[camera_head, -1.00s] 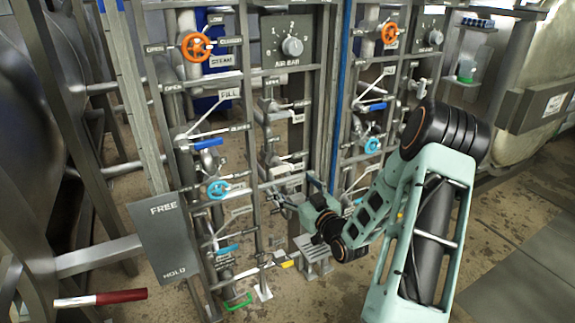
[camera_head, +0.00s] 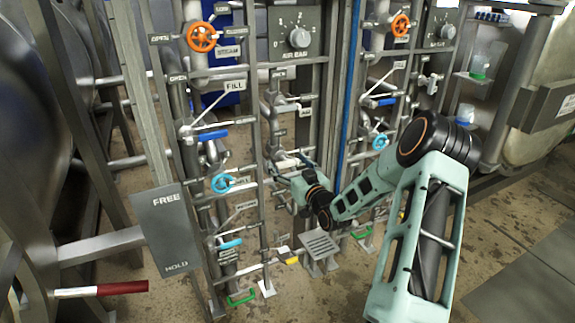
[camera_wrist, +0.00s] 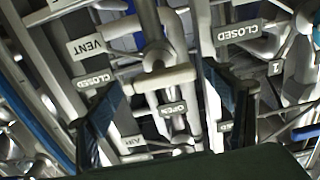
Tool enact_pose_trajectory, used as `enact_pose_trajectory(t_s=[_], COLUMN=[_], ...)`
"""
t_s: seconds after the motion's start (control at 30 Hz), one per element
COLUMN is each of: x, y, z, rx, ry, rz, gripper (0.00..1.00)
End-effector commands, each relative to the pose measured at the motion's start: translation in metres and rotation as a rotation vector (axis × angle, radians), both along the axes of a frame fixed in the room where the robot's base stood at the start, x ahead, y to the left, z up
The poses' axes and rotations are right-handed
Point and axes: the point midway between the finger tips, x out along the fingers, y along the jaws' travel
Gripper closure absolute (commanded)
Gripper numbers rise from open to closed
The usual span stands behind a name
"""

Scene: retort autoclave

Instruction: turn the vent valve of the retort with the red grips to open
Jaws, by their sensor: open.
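In the head view my gripper (camera_head: 282,168) is at the middle column of the valve rack, small and partly merged with the pipes. In the wrist view my open gripper (camera_wrist: 165,100) has one dark finger on each side of a cream bar handle (camera_wrist: 160,79). The handle lies crosswise between the fingers, and I cannot tell whether either touches it. A VENT sign (camera_wrist: 91,45) is at upper left, with a CLOSED sign (camera_wrist: 93,81) below it. An OPEN sign (camera_wrist: 172,108) is just below the handle. A red grip (camera_head: 122,287) on a lever shows at lower left in the head view.
Orange wheels (camera_head: 201,37), blue wheels (camera_head: 223,183) and blue levers crowd the rack around the arm. A FREE/HOLD plate (camera_head: 165,230) stands at left. A second CLOSED sign (camera_wrist: 240,32) is at upper right in the wrist view. Open floor (camera_head: 470,240) lies to the right.

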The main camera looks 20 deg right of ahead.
Motion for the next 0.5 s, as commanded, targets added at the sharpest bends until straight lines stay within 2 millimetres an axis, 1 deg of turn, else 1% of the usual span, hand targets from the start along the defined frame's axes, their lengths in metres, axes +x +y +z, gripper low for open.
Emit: enact_pose_trajectory(t_s=[0.1,0.3,0.37,0.5], x=[0.0034,0.0034,0.0033,0.0032], y=[0.0006,0.0006,0.0006,0.0005], z=[-0.0001,0.0,0.0001,0.0], rx=[0.001,0.001,0.001,0.0], ry=[0.0,0.0,0.0,0.0], rz=[0.001,0.0,0.0,0.0], gripper=[0.25,0.25,0.3,0.46])
